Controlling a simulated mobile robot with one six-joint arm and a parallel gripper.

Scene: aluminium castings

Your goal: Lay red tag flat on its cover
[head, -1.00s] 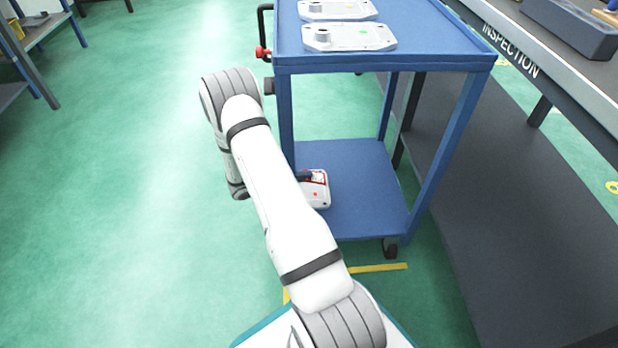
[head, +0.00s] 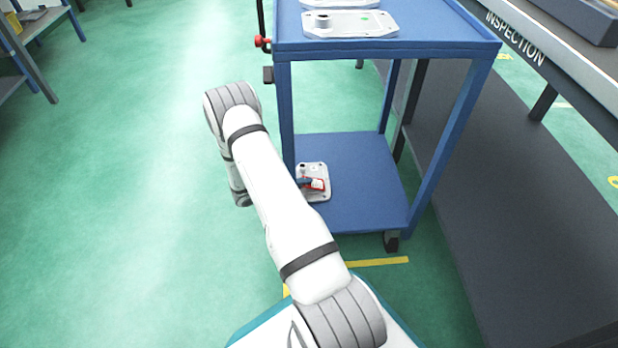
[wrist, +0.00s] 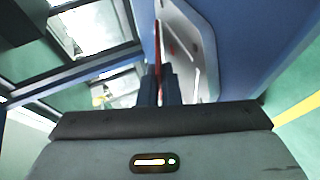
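The red tag (head: 319,184), with a pale face, shows in the head view in front of a light grey cast cover (head: 313,169) on the cart's lower shelf. My gripper (wrist: 160,88) is shut on the tag; its dark fingers also show in the head view (head: 303,182). In the wrist view the tag (wrist: 158,45) is a thin red strip, seen edge-on beyond the fingertips. The cover (wrist: 183,40) stands just right of it there. I cannot tell whether the tag touches the cover. My arm hides the cover's left part in the head view.
The blue cart's lower shelf (head: 360,190) is bare right of the cover. Blue posts and the top tray (head: 390,50) frame the space above it. More cast covers (head: 350,24) lie on top. A grey inspection bench (head: 540,65) stands at right.

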